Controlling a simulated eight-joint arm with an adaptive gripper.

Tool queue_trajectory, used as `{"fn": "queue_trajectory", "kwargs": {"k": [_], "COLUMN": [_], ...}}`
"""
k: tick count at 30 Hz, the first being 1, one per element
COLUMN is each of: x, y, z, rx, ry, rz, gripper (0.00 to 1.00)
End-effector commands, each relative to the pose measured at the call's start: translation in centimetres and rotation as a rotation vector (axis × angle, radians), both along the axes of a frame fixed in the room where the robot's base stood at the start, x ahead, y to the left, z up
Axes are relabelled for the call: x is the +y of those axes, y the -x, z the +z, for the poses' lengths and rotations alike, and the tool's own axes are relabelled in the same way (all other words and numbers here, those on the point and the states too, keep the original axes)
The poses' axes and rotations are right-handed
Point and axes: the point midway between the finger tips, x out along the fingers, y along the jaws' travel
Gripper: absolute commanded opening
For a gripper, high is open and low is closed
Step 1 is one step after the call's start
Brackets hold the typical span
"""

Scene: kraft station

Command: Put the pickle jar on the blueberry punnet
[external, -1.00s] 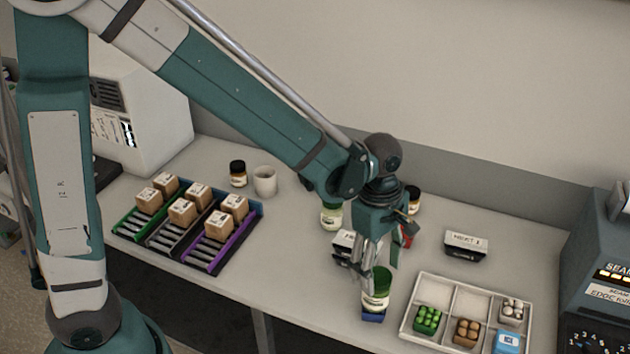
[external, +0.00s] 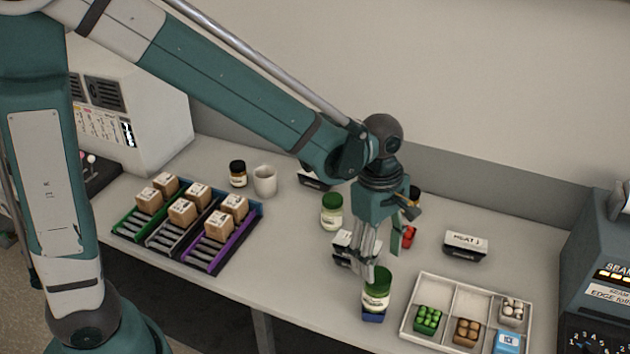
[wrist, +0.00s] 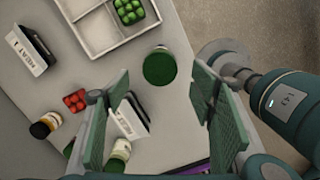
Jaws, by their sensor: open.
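A green-lidded jar (external: 376,292) with a pale label stands upright on a small blue punnet (external: 373,317) near the table's front edge. I take it for the pickle jar on the blueberry punnet. My gripper (external: 362,262) is open and empty, just behind and above the jar, apart from it. In the wrist view the jar's green lid (wrist: 160,67) lies ahead of the gap between my open fingers (wrist: 160,105); the punnet is hidden under it there. A second green-lidded jar (external: 332,212) stands farther back on the table.
A divided tray (external: 452,300) with coloured produce sits to the right. A red punnet (external: 408,237), a labelled black box (external: 466,246) and another box (external: 343,247) stand near my gripper. A rack (external: 188,230) with cartons, a dark-lidded jar (external: 238,173) and a cup (external: 265,181) are at left.

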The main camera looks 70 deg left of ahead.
Motion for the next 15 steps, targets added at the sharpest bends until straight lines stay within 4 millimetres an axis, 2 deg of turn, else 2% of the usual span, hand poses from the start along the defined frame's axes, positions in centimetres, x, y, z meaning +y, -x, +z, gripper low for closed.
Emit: {"fn": "queue_trajectory", "kwargs": {"k": [8, 15], "x": [0.0, -0.1], "y": [0.1, 1.1], "z": [0.2, 1.7], "rx": [-0.005, -0.045], "ry": [-0.002, -0.016], "rz": [-0.01, -0.105], "gripper": [0.55, 0.55]}}
